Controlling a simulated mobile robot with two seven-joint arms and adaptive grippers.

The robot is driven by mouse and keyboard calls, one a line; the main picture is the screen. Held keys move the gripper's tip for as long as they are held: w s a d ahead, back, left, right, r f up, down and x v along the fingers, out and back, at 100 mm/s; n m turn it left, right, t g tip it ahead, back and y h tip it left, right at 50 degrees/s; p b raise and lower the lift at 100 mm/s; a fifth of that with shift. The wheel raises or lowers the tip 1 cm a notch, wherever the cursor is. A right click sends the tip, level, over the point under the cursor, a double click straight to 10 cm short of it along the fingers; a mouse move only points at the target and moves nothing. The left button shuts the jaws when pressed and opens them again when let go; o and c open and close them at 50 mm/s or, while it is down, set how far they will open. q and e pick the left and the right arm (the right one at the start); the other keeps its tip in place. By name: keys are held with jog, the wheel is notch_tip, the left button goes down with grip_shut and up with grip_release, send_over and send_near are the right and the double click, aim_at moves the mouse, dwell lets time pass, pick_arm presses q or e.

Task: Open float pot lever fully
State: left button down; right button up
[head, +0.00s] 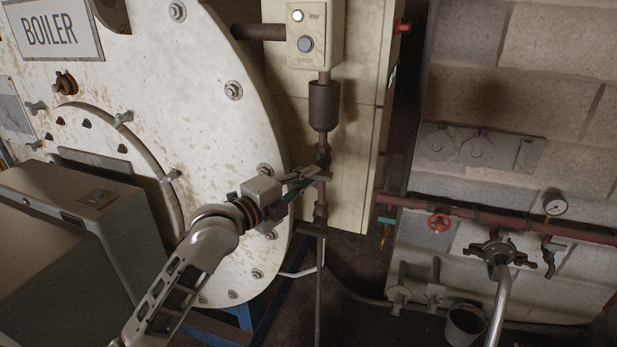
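The float pot (323,106) is a dark cylinder on a vertical pipe below a cream switch box. Below it the pipe carries dark fittings, one just above my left gripper (314,178) and one just below. My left gripper reaches in from the left, its fingers pointing right at the pipe. A dark teal piece shows along the fingers; I cannot tell whether it is the lever or part of the gripper. The lever's position and the finger gap are not clear.
The switch box (315,35) has one lit white lamp and a grey button. The round boiler front (215,130) stands close behind my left arm. Red pipework with a red handwheel (439,223), a gauge (555,205) and a bucket (465,324) are at right.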

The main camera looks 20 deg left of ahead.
pick_arm(q)
jog(key=shift+n, duration=0.3)
jog(key=n+t, duration=0.1)
jog(key=n, duration=0.2)
jog(key=n+t, duration=0.1)
jog(key=n, duration=0.3)
jog(key=n+t+y, duration=0.1)
jog(key=n+t, duration=0.1)
jog(key=n, duration=0.1)
jog(key=shift+d+f, duration=0.15)
jog(key=shift+f, duration=0.15)
jog(key=shift+d+n+t+y, duration=0.1)
jog(key=shift+n+t+y, duration=0.25)
jog(key=shift+n+y, duration=1.15)
jog(key=shift+d+n+t+y, duration=0.1)
jog(key=shift+n+t+y, duration=0.25)
jog(key=shift+n, duration=2.15)
jog(key=shift+n+t+y, duration=0.3)
jog(key=shift+n+y, duration=0.65)
jog(key=shift+n, duration=1.35)
jog(key=c, duration=2.1)
grip_release()
jog(key=shift+c, duration=0.2)
